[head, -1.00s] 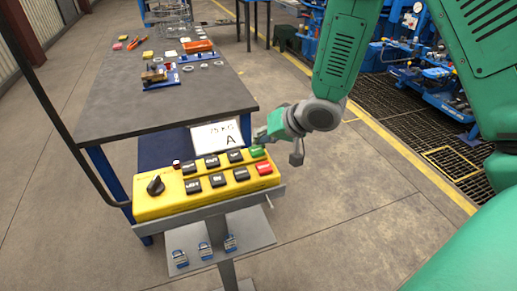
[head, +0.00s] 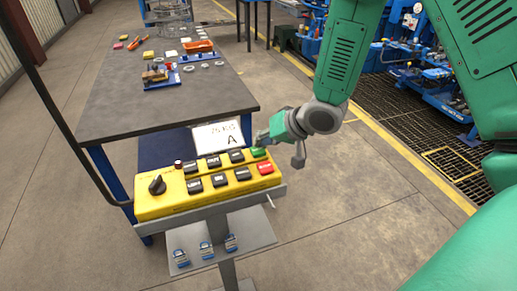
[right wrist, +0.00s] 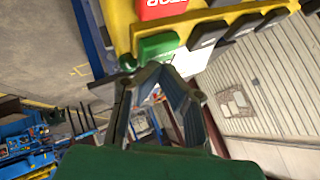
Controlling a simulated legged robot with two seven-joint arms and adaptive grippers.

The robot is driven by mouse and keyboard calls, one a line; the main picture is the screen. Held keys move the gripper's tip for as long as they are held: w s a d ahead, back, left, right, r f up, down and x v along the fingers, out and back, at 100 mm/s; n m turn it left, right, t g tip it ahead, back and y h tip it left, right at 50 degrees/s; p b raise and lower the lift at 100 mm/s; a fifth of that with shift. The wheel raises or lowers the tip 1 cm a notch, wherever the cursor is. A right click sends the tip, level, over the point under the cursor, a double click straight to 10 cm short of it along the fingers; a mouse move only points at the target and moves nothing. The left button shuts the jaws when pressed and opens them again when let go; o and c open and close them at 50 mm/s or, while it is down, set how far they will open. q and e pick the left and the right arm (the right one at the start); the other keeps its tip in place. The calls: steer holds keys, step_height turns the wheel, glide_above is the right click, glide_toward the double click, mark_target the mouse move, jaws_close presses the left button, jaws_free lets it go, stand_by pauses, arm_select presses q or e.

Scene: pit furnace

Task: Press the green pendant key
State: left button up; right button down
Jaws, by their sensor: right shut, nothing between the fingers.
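The yellow pendant (head: 155,207) lies on a grey stand in the head view, with a black knob at its left and two rows of keys. The green key (head: 258,152) is at the far right of its upper row, above the red key (head: 265,168). My right gripper (head: 258,141) is shut and empty, its tip right at the far edge of the green key. In the right wrist view the fingers (right wrist: 165,75) reach toward the green key (right wrist: 158,45); whether they touch it I cannot tell. My left gripper is not in view.
A stand plate with several padlocks (head: 205,250) sits below. Blue machinery (head: 440,85) is at right.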

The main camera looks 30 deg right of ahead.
mark_target(258, 150)
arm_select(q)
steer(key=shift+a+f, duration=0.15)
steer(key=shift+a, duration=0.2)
arm_select(e)
steer(key=shift+a, duration=0.35)
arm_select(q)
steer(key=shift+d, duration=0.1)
arm_select(e)
steer(key=shift+d+f, duration=0.15)
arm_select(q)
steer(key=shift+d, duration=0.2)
arm_select(e)
steer(key=shift+d+f, duration=0.2)
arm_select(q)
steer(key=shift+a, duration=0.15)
arm_select(e)
steer(key=shift+a, duration=0.15)
steer(key=shift+r, duration=0.2)
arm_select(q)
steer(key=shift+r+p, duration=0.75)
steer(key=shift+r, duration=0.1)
arm_select(e)
steer(key=shift+a+r, duration=0.35)
steer(key=shift+r, duration=0.35)
step_height(258, 150, up, 5)
steer(key=p, duration=0.5)
steer(key=shift+r, duration=0.1)
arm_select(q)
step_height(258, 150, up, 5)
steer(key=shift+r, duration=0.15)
